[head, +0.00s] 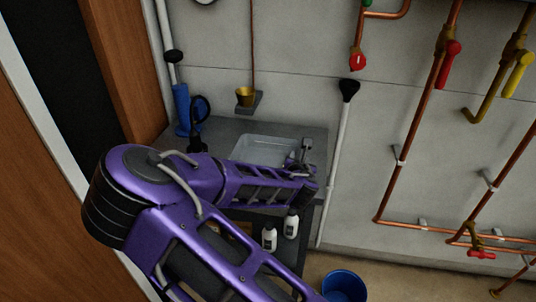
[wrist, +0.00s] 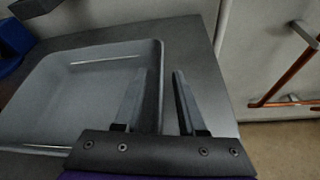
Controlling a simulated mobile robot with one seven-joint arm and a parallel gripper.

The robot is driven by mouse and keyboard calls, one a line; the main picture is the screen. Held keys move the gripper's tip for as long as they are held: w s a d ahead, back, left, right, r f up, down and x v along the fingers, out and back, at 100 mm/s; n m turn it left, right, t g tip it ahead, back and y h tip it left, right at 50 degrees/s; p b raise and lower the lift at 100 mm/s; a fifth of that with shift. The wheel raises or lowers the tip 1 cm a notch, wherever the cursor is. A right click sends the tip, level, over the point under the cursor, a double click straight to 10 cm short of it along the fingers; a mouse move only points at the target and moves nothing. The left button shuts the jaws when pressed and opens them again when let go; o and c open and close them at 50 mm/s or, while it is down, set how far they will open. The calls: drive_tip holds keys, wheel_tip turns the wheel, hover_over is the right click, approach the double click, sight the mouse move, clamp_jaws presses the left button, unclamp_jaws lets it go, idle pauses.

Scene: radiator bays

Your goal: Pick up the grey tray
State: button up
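The grey tray (head: 262,150) is a shallow, rounded, empty tray on the dark grey bench top (head: 225,128), against the wall. In the wrist view the tray (wrist: 75,95) fills the left side. My gripper (head: 301,160) is at the tray's right side. In the wrist view my gripper (wrist: 160,74) is open, its fingers apart. The left finger is over the tray's inside and the right finger is beyond its right rim, which runs between them. I cannot tell whether either finger touches the wall. My arm hides the tray's near part in the head view.
A blue pump-like item (head: 182,108) stands at the bench's left. A brass cup (head: 245,96) sits on a small wall ledge behind. Two white bottles (head: 270,238) stand below the bench top. A blue bucket (head: 343,285) is on the floor. Copper pipes (head: 408,140) line the right wall.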

drive_tip(key=shift+w, duration=0.1)
drive_tip(key=shift+c, duration=0.2)
clamp_jaws()
idle(1.3)
